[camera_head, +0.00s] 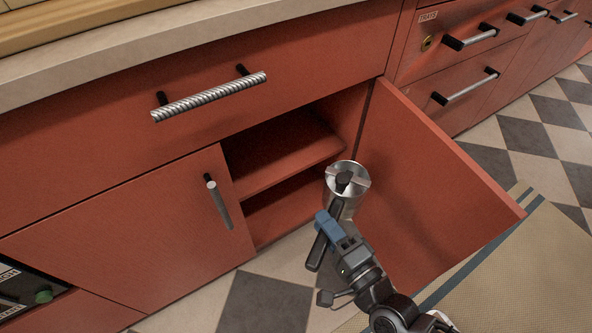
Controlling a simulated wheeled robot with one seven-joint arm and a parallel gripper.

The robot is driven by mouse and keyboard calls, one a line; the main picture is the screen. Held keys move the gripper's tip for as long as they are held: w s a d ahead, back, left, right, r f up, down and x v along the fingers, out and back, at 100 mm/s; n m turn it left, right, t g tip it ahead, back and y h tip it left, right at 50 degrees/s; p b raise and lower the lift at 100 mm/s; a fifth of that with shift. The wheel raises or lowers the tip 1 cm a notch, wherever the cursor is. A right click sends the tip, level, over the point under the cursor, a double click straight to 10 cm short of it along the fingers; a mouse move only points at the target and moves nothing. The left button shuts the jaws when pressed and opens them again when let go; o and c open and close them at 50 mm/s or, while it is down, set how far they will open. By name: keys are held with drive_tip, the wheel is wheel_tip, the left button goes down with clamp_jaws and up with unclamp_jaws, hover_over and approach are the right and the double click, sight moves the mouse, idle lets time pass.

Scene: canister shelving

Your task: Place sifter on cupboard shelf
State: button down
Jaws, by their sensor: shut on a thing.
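The sifter (338,194) is a metal cup with an open top, upright or nearly so, in front of the open cupboard. My gripper (332,226) is shut on the sifter at its near side and partly hides it. The red cupboard's opening is behind and to the left of the sifter. Inside, the cupboard shelf (275,160) is a red board across the middle, with space above and below it. The shelf's bare top shows. The sifter appears apart from the shelf, though the exact gap is hard to judge.
The open cupboard door (425,190) stands to the right of the sifter. A drawer handle (210,97) juts out above the opening. A beige rug (530,270) lies at lower right on the checkered floor.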

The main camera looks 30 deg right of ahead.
drive_tip(key=shift+w+f+b, duration=0.2)
drive_tip(key=shift+f+b, duration=0.15)
drive_tip(key=shift+f, duration=0.2)
drive_tip(key=w+f+b, duration=0.3)
drive_tip(key=w+b, duration=0.2)
drive_tip(key=w, duration=1.3)
drive_tip(key=shift+f, duration=0.2)
drive_tip(key=shift+s+f, duration=0.1)
drive_tip(key=shift+f, duration=0.15)
drive_tip(key=c, duration=0.8)
unclamp_jaws()
